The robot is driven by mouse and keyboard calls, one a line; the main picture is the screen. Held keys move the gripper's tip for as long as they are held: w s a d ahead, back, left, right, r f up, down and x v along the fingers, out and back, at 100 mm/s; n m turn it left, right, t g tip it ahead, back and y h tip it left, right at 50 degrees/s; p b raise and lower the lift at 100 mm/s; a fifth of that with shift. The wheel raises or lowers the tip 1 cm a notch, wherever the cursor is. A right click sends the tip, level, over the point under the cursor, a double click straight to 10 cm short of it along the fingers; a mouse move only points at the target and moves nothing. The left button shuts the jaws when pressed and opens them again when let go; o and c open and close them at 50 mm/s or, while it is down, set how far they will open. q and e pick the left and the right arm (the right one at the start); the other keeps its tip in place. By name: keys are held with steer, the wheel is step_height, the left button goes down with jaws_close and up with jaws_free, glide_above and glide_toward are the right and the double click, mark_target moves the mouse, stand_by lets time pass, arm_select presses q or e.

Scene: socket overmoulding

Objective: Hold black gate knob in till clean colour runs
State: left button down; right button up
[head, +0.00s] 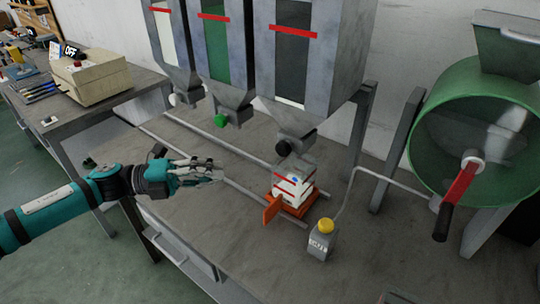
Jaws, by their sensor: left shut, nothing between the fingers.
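The black gate knob (283,148) sits on the outlet of the right-hand hopper (292,70), which has a dark window. A white, red-striped container (292,188) stands in an orange carriage (273,208) on rails below that outlet. My left gripper (222,170) is shut and empty above the table, to the left of the carriage and apart from the knob. The green knob (221,121) and white knob (174,99) sit on the other two hopper outlets. My right gripper is not in view.
A small box with a yellow button (326,226) stands right of the carriage. A green drum (475,125) with a red crank (459,190) is at the right. A side bench with a beige box (95,77) is at the left. The front table top is mostly clear.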

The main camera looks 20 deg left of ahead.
mark_target(283, 149)
arm_select(q)
steer(key=shift+a+f, duration=0.1)
steer(key=shift+a, duration=0.2)
steer(key=shift+d, duration=0.1)
steer(key=w+a+p+x, duration=0.1)
steer(key=p+x, duration=0.3)
steer(key=x, duration=0.8)
steer(key=shift+w+d, duration=0.25)
steer(key=shift+w, duration=0.75)
